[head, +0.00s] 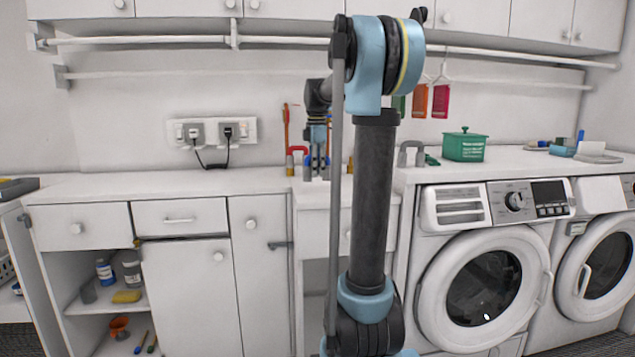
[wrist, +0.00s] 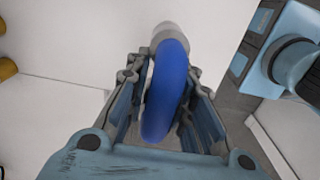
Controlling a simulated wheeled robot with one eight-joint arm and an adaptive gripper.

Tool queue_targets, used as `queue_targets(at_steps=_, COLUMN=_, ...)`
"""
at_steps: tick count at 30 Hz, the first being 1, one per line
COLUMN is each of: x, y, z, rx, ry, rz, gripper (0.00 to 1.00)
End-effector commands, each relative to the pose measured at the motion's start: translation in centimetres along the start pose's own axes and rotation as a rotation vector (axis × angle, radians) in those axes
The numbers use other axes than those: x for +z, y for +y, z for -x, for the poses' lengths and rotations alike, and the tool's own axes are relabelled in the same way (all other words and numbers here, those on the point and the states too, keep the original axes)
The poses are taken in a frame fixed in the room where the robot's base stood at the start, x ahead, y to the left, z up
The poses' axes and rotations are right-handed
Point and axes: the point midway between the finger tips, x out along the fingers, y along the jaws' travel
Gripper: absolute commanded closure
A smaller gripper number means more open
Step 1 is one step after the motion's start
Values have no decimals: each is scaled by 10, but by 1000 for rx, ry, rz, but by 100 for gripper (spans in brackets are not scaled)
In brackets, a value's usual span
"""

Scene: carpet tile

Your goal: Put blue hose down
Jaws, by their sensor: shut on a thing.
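The blue hose (wrist: 168,92) is a curved, smooth blue tube with a grey end piece (wrist: 170,35), seen in the wrist view. My gripper (wrist: 162,82) is shut on it, with one finger on each side of the tube. In the head view my gripper (head: 317,165) is low over the white counter (head: 260,181), near the back wall and partly behind my arm. I cannot make out the hose clearly there, nor tell whether it touches the counter.
A red curved piece (head: 297,155) stands left of my gripper. Hanging rails (head: 150,40) cross the wall above. The counter's left part is clear.

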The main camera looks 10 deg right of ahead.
Motion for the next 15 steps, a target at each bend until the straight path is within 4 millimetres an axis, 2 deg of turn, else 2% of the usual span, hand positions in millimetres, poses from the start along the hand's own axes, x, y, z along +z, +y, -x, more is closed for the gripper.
queue_targets(at_steps=9, x=-1, y=0, z=-36, rx=0, ry=0, rz=0, gripper=100)
queue_targets(at_steps=15, x=-1, y=0, z=-40, rx=0, ry=0, rz=0, gripper=100)
